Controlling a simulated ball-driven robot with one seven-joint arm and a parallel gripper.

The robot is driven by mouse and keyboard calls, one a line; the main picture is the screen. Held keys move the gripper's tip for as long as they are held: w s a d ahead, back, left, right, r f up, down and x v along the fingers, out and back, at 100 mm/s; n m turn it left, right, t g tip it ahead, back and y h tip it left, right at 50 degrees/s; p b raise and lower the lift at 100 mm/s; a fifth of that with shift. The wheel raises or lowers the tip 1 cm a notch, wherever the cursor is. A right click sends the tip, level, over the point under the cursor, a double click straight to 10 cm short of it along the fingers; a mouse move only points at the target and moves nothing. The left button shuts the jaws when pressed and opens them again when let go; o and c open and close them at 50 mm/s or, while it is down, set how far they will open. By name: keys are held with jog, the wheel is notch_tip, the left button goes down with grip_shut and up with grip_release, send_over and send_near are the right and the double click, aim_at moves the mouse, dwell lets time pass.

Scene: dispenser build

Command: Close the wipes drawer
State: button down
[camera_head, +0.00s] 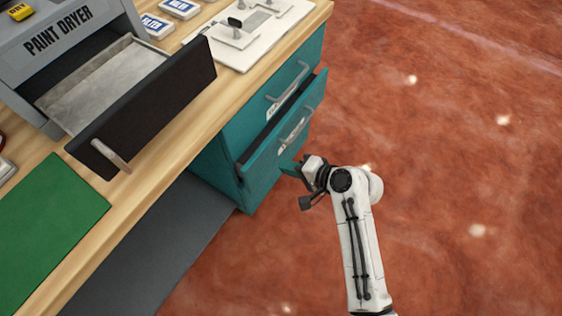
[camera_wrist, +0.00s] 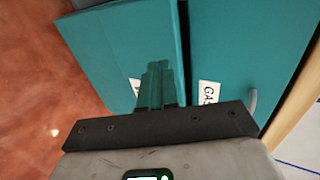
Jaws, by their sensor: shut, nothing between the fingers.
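The teal cabinet under the bench has two drawers in the head view. The lower drawer (camera_head: 262,160) is pulled partly out, with a dark gap showing behind its front. Its label is too small to read there; in the wrist view the label on its front (camera_wrist: 120,45) is mostly hidden by my fingers, so I cannot confirm it is the wipes drawer. The upper drawer (camera_head: 300,68) is flush; its label begins "GAS" in the wrist view (camera_wrist: 225,45). My gripper (camera_head: 288,169) is shut and empty, in front of the lower drawer's front; touching or apart, I cannot tell.
A green mat (camera_head: 50,220) lies on the bench. A grey mat (camera_head: 150,250) is on the floor. The red floor to the right is clear.

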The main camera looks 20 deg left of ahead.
jog(key=p+v, duration=0.1)
jog(key=v, duration=0.5)
jog(key=t+y+b, duration=0.2)
jog(key=y+b, duration=0.4)
jog(key=b, duration=0.8)
send_near(277, 134)
jog(key=b+x, duration=0.3)
jog(key=x, duration=0.3)
jog(key=shift+w+a+f, duration=0.15)
jog(key=shift+a, duration=0.25)
jog(key=shift+a, duration=0.1)
jog(key=b+x, duration=0.2)
jog(key=x, duration=0.2)
jog(key=shift+a+f, duration=0.1)
jog(key=shift+f, duration=0.1)
jog(key=shift+r, duration=0.25)
